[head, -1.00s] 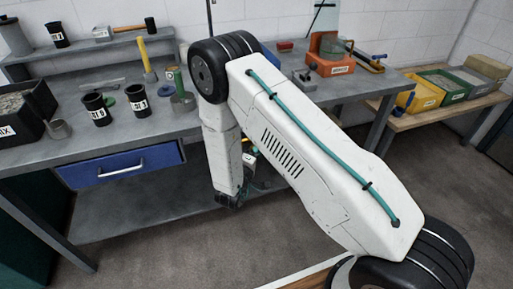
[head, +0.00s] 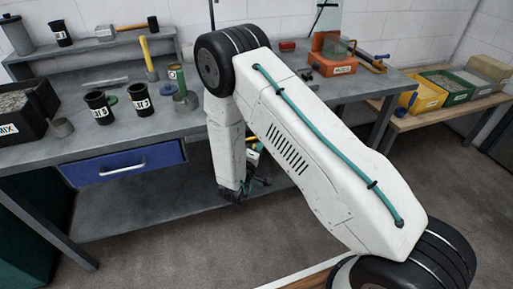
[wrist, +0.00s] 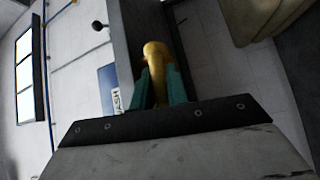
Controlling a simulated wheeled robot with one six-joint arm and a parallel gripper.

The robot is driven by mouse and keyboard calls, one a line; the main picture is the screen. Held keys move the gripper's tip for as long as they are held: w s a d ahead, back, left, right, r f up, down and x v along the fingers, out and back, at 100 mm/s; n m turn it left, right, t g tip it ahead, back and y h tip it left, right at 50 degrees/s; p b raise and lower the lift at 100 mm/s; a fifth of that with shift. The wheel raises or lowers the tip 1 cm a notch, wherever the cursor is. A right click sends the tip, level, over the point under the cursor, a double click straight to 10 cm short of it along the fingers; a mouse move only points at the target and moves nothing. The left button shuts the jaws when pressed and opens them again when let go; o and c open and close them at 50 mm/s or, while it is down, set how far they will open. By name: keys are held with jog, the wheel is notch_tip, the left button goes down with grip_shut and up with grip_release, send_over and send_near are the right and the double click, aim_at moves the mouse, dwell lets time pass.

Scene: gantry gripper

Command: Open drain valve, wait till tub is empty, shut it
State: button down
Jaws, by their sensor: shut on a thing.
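My gripper (wrist: 160,82) shows in the wrist view with its two teal fingers closed on a rounded yellow thing (wrist: 156,58). The top of this thing stands out between the fingers; its lower part is hidden by them. I cannot tell for sure whether it is the drain valve's handle. In the head view my own arm hides most of the gripper's area, by the front of the bench. I cannot pick out the tub or its water level with certainty.
A grey workbench (head: 200,130) with a blue drawer (head: 122,165) stands ahead. Black labelled cups (head: 97,106), a yellow-handled tool (head: 147,55) and an orange box (head: 333,66) are on it. A low table (head: 480,102) with bins is at right.

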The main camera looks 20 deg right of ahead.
jog(key=m+g+y, duration=0.1)
jog(key=m, duration=0.1)
jog(key=shift+d+r+m+g+y, duration=0.15)
jog(key=shift+d+m+g+y, duration=0.15)
jog(key=shift+m+g+y, duration=0.1)
jog(key=m+g+y, duration=0.1)
jog(key=m+y, duration=0.2)
jog(key=shift+s+d+g+y, duration=0.1)
jog(key=shift+g+y, duration=0.3)
jog(key=m+y, duration=0.1)
jog(key=y, duration=0.2)
jog(key=shift+m+g, duration=0.3)
jog(key=shift+m, duration=0.1)
jog(key=shift+s+m+y, duration=0.1)
jog(key=shift+m+y, duration=0.7)
jog(key=shift+y, duration=0.8)
jog(key=shift+f, duration=0.2)
jog(key=c, duration=1.4)
grip_release()
jog(key=shift+r, duration=0.1)
jog(key=v, duration=0.7)
jog(key=shift+r, duration=0.3)
